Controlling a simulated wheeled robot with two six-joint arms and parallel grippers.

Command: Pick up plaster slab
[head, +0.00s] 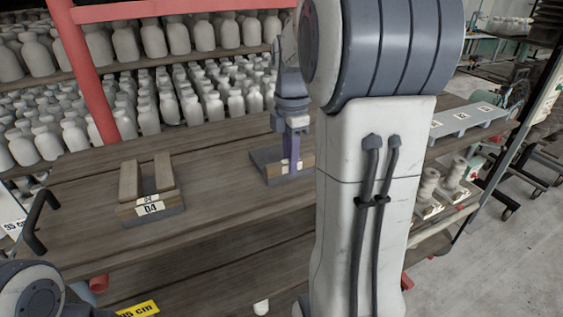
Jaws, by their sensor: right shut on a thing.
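A narrow purple upright piece, which I take to be the plaster slab (290,155), stands nearly edge-on at a grey-based wooden holder (267,166) in the middle of the wooden bench. My right gripper (297,123) is directly above it and shut on its top end. The slab's lower end reaches down to the holder; I cannot tell whether it touches the base. My right arm hides the holder's right side. My left gripper is out of view.
An empty wooden-railed holder marked 04 (149,208) stands left on the bench. Shelves with many pale bottles (205,104) and a red post (85,70) stand behind. A grey labelled board (465,120) and small pale spools (455,172) are at right. Bench between holders is clear.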

